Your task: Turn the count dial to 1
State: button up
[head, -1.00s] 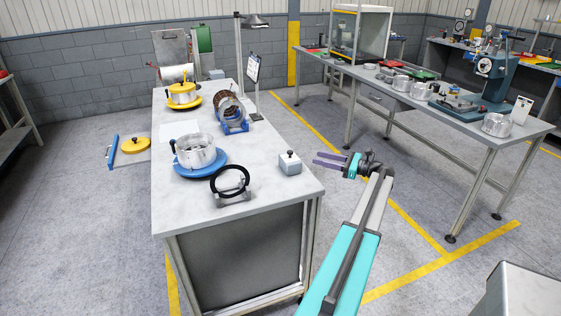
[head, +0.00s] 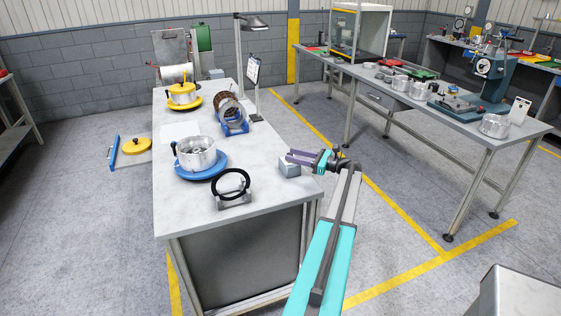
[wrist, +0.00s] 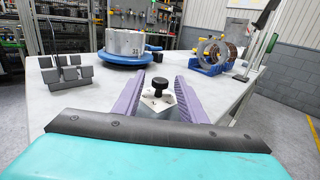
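The count dial is a black knob (wrist: 159,84) on top of a small grey box (wrist: 158,102) at the right edge of the white table (head: 265,203). In the head view the box (head: 289,170) shows, but its knob is hidden behind my gripper. My gripper (head: 290,157) is at the box, coming from the right. In the wrist view its two purple fingers (wrist: 157,84) are apart, with the knob seen between them and no contact visible. The dial's marks are too small to read.
A black ring on a stand (head: 233,184) and a silver pot on a blue base (head: 201,165) are left of the box. Farther back are a blue cradle with a ringed part (head: 232,118) and a lamp post (head: 240,60). The table's front right is clear.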

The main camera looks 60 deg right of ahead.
jog(key=shift+w+a+p, duration=0.15)
jog(key=shift+w+p, duration=0.15)
jog(key=shift+w, duration=0.95)
